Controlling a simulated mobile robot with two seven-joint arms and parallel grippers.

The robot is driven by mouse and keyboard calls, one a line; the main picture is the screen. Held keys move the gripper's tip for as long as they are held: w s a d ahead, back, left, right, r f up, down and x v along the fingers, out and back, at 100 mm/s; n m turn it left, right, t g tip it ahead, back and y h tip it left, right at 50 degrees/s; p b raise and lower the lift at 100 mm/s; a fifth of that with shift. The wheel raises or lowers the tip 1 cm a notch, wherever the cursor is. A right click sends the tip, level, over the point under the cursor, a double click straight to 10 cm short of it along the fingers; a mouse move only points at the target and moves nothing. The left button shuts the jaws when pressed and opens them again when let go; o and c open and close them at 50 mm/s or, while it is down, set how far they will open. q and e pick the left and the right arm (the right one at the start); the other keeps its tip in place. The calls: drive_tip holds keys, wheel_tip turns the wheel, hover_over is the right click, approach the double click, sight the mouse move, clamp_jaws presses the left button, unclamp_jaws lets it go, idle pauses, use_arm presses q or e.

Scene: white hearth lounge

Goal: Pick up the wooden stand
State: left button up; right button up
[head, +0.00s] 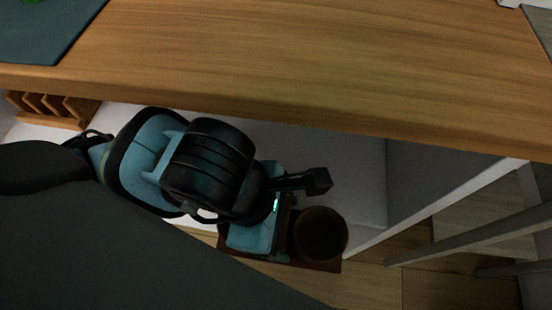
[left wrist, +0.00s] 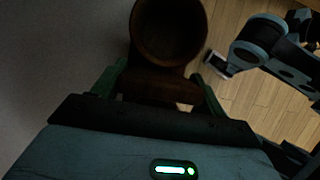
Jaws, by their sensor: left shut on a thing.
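The wooden stand (head: 320,233) is dark brown, with a round hollow part on a flat base, low beneath the tabletop in the head view. In the left wrist view the stand (left wrist: 170,32) fills the top middle, and part of its base lies between the fingers. My left gripper (head: 290,220) is shut on the base; in the left wrist view its green fingers (left wrist: 158,88) sit on either side of it. My forearm and hand hide part of the base.
A wooden tabletop (head: 300,70) overhangs my left arm, with a dark mat (head: 45,30) on it. A slotted wooden rack (head: 50,108) stands on the white surface at left. A white panel edge (head: 440,205) and slanted bars are at right. Wooden floor shows below.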

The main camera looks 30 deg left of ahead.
use_arm(q)
drive_tip(key=p, duration=0.2)
hover_over(288, 265)
